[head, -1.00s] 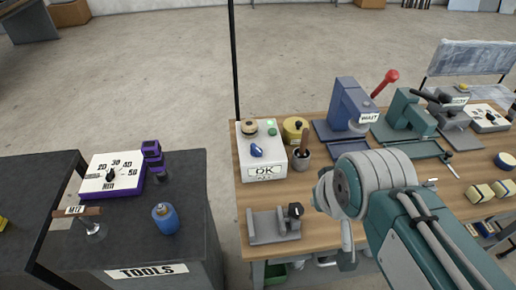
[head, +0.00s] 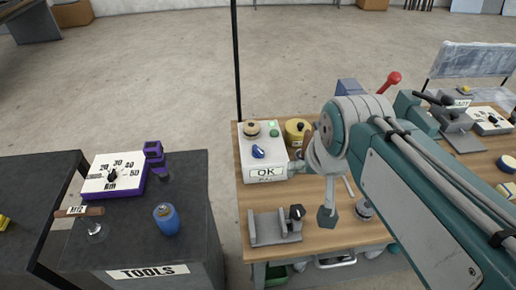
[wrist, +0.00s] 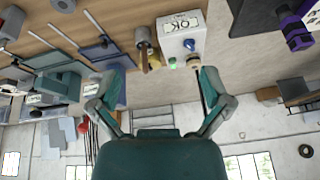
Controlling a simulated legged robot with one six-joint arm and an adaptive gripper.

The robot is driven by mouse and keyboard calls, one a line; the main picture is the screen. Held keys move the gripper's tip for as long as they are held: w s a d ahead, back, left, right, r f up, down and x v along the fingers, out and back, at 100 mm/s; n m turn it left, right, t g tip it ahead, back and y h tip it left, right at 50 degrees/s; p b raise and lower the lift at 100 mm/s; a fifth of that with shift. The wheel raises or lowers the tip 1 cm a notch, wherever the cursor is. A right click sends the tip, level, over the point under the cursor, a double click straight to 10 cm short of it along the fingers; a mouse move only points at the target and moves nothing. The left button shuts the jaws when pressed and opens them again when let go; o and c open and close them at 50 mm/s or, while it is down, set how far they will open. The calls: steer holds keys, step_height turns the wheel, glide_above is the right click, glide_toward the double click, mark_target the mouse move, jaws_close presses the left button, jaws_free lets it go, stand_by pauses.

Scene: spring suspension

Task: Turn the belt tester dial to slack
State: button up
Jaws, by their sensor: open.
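I cannot tell for sure which dial is the belt tester's, as no readable label names it. A white box with a black dial (head: 491,120) stands at the right back of the wooden bench; its lettering is too small to read. A purple-edged white box (head: 113,175) on the dark tool cabinet carries a black pointer dial with 20 to 50 and Nm. My gripper (head: 345,212) is open and empty above the wooden bench, right of the OK box, away from both dials. In the wrist view its two fingers (wrist: 163,76) are spread with nothing between them.
The OK box (head: 265,172) has a blue knob and green button; it also shows in the wrist view (wrist: 180,27). A grey bracket fixture (head: 268,227) stands in front. A red-handled press is partly hidden by my arm. A thin black post (head: 236,60) rises behind the bench.

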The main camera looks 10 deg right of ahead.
steer(key=w+a+m+g, duration=0.1)
steer(key=w+m, duration=0.2)
steer(key=w, duration=0.5)
steer(key=m+g, duration=0.4)
steer(key=m, duration=0.4)
glide_above(258, 149)
step_height(258, 149, down, 11)
step_height(258, 149, down, 10)
steer(key=shift+f, duration=0.1)
steer(key=c, duration=1)
